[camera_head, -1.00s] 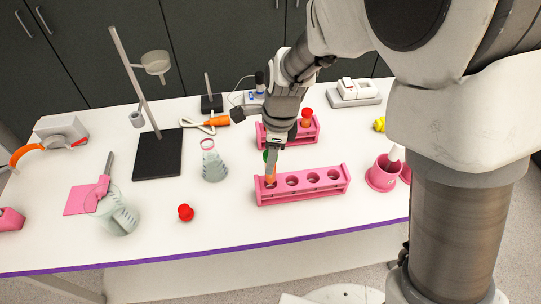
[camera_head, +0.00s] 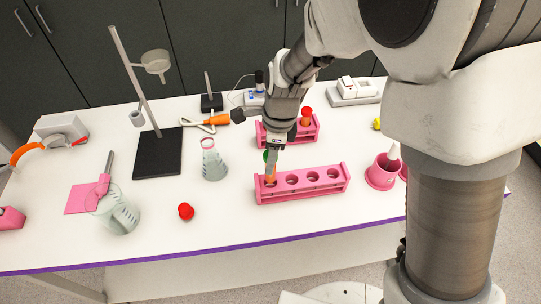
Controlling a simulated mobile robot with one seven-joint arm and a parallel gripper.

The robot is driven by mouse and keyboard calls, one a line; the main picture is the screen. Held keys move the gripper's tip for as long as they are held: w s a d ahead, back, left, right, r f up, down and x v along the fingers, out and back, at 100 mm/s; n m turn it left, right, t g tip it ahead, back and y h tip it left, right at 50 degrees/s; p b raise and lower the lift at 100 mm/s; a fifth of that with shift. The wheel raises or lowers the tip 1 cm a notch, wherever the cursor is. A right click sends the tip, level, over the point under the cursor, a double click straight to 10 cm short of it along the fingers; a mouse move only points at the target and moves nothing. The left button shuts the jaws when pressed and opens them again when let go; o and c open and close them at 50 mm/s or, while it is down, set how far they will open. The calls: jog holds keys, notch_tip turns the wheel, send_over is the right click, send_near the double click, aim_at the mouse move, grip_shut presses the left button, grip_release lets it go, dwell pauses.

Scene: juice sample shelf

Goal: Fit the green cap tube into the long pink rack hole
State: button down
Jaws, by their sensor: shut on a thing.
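The long pink rack (camera_head: 318,189) stands on the white table, with a row of round holes in its top. My gripper (camera_head: 270,160) points down over the rack's leftmost hole and is shut on the green cap tube (camera_head: 270,177). The tube holds orange liquid and looks upright. Its lower end is at the leftmost hole; how deep it sits is hard to tell. The green cap is partly hidden by my gripper. The other holes to the right look empty.
A shorter pink rack (camera_head: 312,133) behind holds a red-capped tube (camera_head: 306,116). A flask (camera_head: 213,163) stands to the left, and a red cap (camera_head: 186,211) lies in front. A pink holder (camera_head: 381,174) stands right of the long rack.

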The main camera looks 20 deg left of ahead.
jog(key=shift+f+b, duration=1.55)
jog(key=shift+f, duration=1.45)
dwell(0.3)
jog(key=shift+c, duration=1.8)
grip_release()
jog(key=shift+r, duration=0.15)
notch_tip(320, 180, up, 17)
jog(key=d, duration=0.2)
jog(key=s+d+r+n+t, duration=0.2)
jog(key=d+r+n, duration=0.15)
jog(key=d, duration=0.35)
jog(key=s+d+r+n+t, duration=0.1)
jog(key=d+r+n, duration=0.25)
jog(key=d, duration=0.45)
jog(key=s+d+n+t+h, duration=0.1)
jog(key=s+d+n+t, duration=0.2)
jog(key=s+d+n, duration=0.5)
jog(key=shift+d+f+p, duration=0.15)
jog(key=shift+d+p, duration=0.3)
jog(key=shift+d, duration=0.5)
